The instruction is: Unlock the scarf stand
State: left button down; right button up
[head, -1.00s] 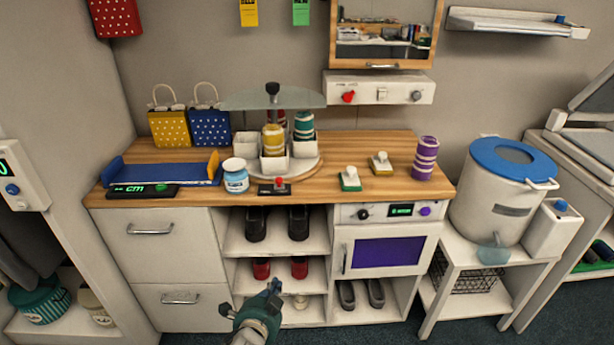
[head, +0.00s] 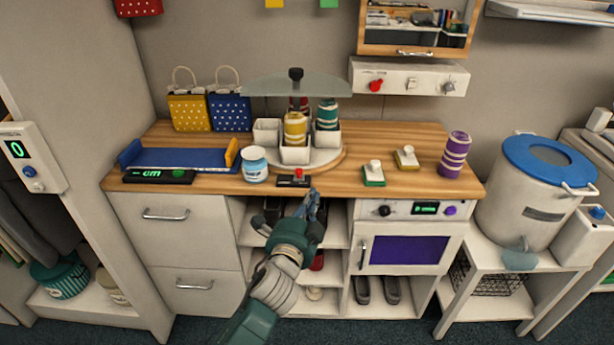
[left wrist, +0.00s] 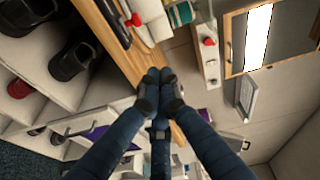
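The scarf stand (head: 322,164) is a round white stand on the wooden counter. It has white cups holding rolled yellow, teal and red scarves, with a glass disc and black knob on top. A small black block with a red switch (head: 298,174) sits in front of it near the counter edge. A red knob on a dark plate, apparently this switch, shows in the left wrist view (left wrist: 136,19). My left gripper (head: 314,196) is just in front of and below the counter edge, close to the switch but apart from it. Its fingers meet at the tips in the left wrist view (left wrist: 158,76), empty. My right gripper is out of view.
Shoe shelves (head: 330,293) are below. A wall panel (head: 410,77) and mirrored cabinet hang above.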

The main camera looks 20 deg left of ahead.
aim_at(294, 176)
pick_arm(q)
jog(key=w+a, duration=0.1)
jog(key=w, duration=0.2)
jog(key=w+a, duration=0.2)
jog(key=w, duration=0.1)
jog(key=w+a+f+p, duration=0.1)
jog(key=w, duration=0.2)
jog(key=shift+w+a, duration=0.2)
jog(key=shift+w, duration=0.05)
jog(key=a, duration=0.1)
jog(key=s+a+p, duration=0.1)
jog(key=a, duration=0.1)
jog(key=shift+a, duration=0.25)
jog(key=shift+d, duration=0.1)
